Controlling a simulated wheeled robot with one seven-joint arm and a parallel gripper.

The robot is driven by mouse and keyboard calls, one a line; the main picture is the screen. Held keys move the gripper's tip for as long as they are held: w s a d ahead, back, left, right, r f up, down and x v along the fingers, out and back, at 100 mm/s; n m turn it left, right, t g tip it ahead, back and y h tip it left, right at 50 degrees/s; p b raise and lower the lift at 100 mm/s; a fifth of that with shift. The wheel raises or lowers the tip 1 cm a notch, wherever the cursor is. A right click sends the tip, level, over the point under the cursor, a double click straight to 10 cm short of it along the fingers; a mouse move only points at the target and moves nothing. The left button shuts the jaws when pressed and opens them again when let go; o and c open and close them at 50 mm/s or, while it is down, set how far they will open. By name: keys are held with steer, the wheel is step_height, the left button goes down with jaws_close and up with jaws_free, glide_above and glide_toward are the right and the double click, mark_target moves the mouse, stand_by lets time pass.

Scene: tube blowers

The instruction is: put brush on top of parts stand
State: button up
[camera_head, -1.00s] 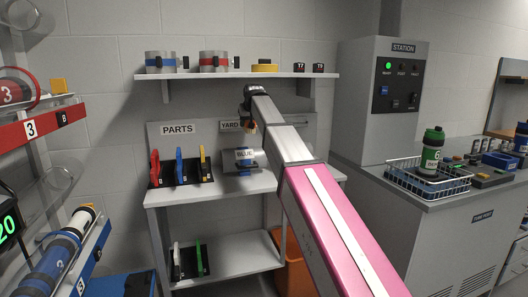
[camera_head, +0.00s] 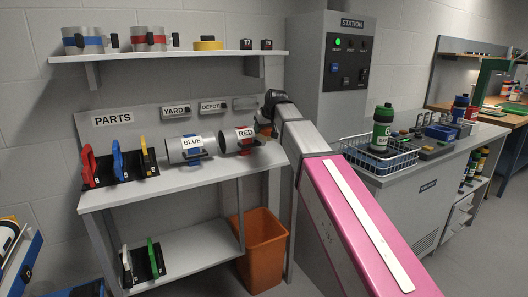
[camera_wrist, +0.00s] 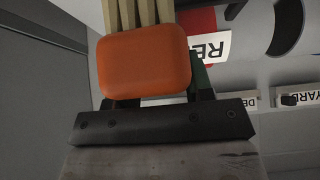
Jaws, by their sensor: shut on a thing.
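The parts stand (camera_head: 205,180) is a grey table with a "PARTS" back panel, left of centre in the head view. My gripper (camera_head: 266,124) is at the right end of the stand, beside the cylinder labelled RED (camera_head: 236,138). In the wrist view my gripper (camera_wrist: 150,105) is shut on the brush (camera_wrist: 145,62), which has an orange block body and tan bristles pointing up in the picture. The brush hides most of the fingers. In the head view the brush is small and mostly hidden by my wrist.
A cylinder labelled BLUE (camera_head: 185,149) and a rack of coloured parts (camera_head: 118,165) occupy the stand's top. The front strip of the top is clear. A shelf (camera_head: 170,55) hangs above. An orange bin (camera_head: 262,250) stands below right. The station cabinet (camera_head: 345,75) is to the right.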

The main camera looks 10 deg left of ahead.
steer(key=w+d+f, duration=0.4)
steer(key=d, duration=0.1)
steer(key=w+d+f, duration=0.2)
steer(key=shift+w+d+f, duration=0.1)
steer(key=shift+w+d, duration=0.2)
steer(key=shift+d, duration=0.05)
steer(key=shift+f, duration=1.95)
steer(key=shift+f, duration=0.1)
steer(key=o, duration=1.2)
